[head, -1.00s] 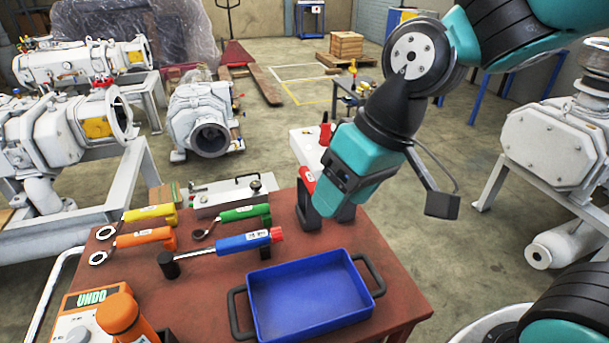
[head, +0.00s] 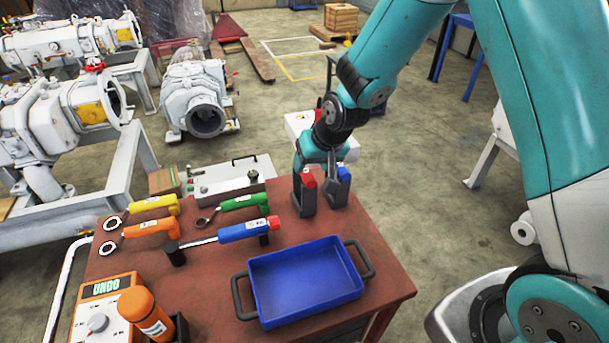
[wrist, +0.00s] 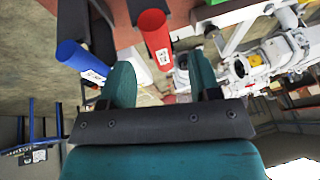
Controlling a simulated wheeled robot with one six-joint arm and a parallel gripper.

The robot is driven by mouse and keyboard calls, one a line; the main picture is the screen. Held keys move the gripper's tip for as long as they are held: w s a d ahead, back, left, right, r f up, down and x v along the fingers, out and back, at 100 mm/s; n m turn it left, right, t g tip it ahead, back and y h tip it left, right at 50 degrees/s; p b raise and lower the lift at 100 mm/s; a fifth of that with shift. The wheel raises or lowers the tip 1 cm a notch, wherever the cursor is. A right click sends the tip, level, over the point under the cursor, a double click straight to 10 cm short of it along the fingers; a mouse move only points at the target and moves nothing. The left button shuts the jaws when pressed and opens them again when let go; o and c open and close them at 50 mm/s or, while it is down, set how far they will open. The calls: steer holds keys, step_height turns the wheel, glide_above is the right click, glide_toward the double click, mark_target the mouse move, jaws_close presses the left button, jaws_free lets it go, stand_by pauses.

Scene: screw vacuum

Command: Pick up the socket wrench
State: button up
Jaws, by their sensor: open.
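A long tool with a blue handle (head: 240,231), red end cap and black socket-like head lies across the red table; it looks like the socket wrench. My gripper (head: 319,163) is at the table's far right, apart from this tool. It is over or beside two upright handles, one red (head: 307,181) and one blue (head: 343,174), in black holders. In the wrist view, my gripper's two teal fingers (wrist: 160,70) are spread, with nothing clearly held. The red handle (wrist: 155,35) shows beyond the gap and the blue handle (wrist: 80,58) to the left.
Yellow (head: 152,204), orange (head: 150,228) and green (head: 244,202) handled wrenches lie near the blue tool. A blue tray (head: 305,312) takes up the table's front. An orange control box (head: 97,314) and orange bottle (head: 145,312) stand front left. A grey metal case (head: 230,178) is behind.

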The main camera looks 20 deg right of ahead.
mark_target(306, 169)
steer(key=shift+w+p+x, duration=0.15)
steer(key=shift+p+x, duration=0.4)
steer(key=shift+x, duration=0.95)
steer(key=shift+w+p+x, duration=0.1)
steer(key=shift+p+x, duration=0.45)
steer(key=shift+x, duration=1)
steer(key=shift+r, duration=0.15)
jaws_close()
